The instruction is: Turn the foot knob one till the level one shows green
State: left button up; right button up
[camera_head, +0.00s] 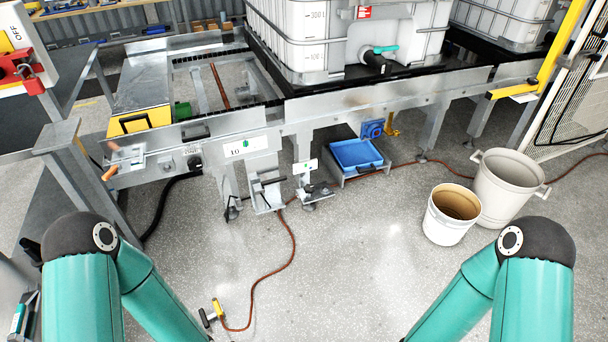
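Under the front rail of the metal frame, a white plate (245,147) carries dark marks and a small green spot. A smaller white plate (305,166) to its right also has a green spot. Below them are a metal foot bracket with a dark bar (267,190) and a smaller bracket with a dark knob-like part (318,190). I cannot tell for sure which is foot knob one or level one. My two teal arms come in at the lower left and lower right. Both grippers are outside the picture, so neither is seen near the foot parts.
A white tank (300,40) stands on the frame. A blue bin (357,157) sits under it. A white bucket (450,222) and a larger pale tub (505,190) stand at right. A red-brown hose (292,250) crosses the floor to a yellow-black tool (212,313). The middle floor is mostly clear.

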aim_at(309, 189)
jog(key=z, duration=0.1)
jog(key=i, duration=2.45)
jog(key=z, duration=0.15)
